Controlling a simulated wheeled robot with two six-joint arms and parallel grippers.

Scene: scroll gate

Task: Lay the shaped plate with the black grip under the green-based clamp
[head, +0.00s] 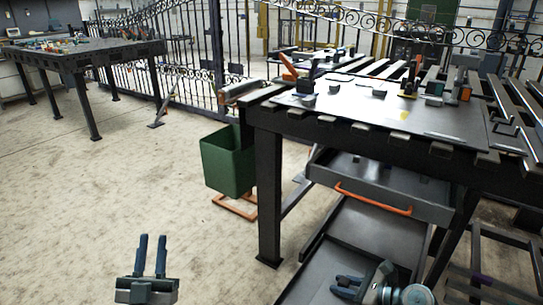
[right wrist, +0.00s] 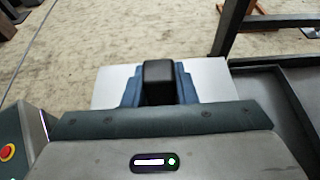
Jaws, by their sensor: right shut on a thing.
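In the right wrist view my right gripper (right wrist: 158,82) is shut on the black grip (right wrist: 158,70) of a pale, flat plate (right wrist: 208,78). The plate shows on both sides of the blue fingers; its full outline is hidden. In the head view the right gripper (head: 344,287) is low at the bottom right, by the table's lower shelf; I cannot make out the plate there. My left gripper (head: 148,256) is open and empty above the floor. Several small clamps stand on the table's plate; one looks greenish at its base (head: 434,90), but it is too small to be sure.
The dark work table (head: 330,130) has a grey top sheet (head: 350,103) with a yellow mark and small blocks. Below is a drawer with an orange handle (head: 372,198). A green bin (head: 228,160) stands left of it. The floor at left is open.

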